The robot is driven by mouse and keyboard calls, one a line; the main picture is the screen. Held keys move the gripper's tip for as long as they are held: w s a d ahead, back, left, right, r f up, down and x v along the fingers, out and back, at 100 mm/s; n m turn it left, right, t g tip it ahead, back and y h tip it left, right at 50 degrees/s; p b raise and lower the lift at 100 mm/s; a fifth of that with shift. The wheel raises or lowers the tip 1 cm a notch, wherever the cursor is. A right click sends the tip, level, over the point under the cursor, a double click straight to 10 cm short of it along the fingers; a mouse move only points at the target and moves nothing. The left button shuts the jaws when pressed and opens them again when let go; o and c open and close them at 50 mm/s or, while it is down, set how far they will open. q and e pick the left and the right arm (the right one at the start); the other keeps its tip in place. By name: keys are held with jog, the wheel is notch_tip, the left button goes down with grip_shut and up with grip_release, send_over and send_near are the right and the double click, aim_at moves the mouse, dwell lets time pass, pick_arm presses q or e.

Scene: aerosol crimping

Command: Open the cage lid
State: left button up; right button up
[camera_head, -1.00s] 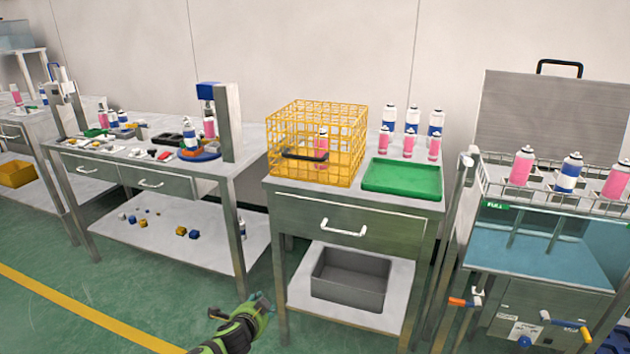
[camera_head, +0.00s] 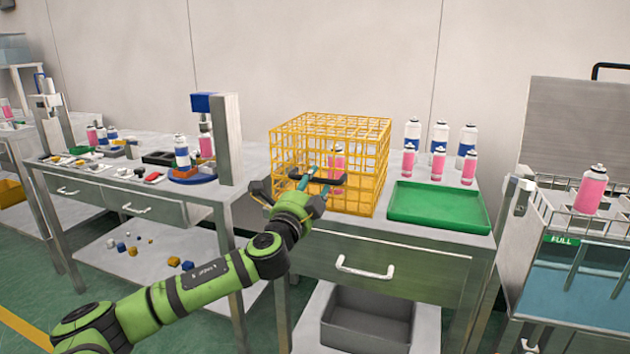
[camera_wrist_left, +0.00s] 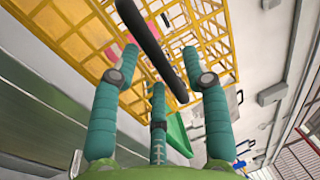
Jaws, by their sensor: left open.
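The yellow wire cage (camera_head: 360,128) stands on the middle table with a pink can (camera_head: 336,163) inside. Its black bar handle (camera_head: 330,179) is on the front side; the lid looks closed. My left gripper (camera_head: 311,176) is at the front of the cage, with its teal fingers by the handle. In the left wrist view, the fingers (camera_wrist_left: 160,62) are spread apart, and the handle (camera_wrist_left: 152,48) runs diagonally between their tips. I cannot tell whether they touch it. My right gripper is in neither view.
A green tray (camera_head: 440,206) lies right of the cage, with several cans (camera_head: 438,146) behind it. A press post (camera_head: 226,140) stands to the left. At the right is a tank (camera_head: 580,275) with a rack holding a pink can (camera_head: 592,190). A grey bin (camera_head: 366,330) sits below.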

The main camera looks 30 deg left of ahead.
pick_arm(q)
jog(key=shift+x, duration=0.8)
grip_shut()
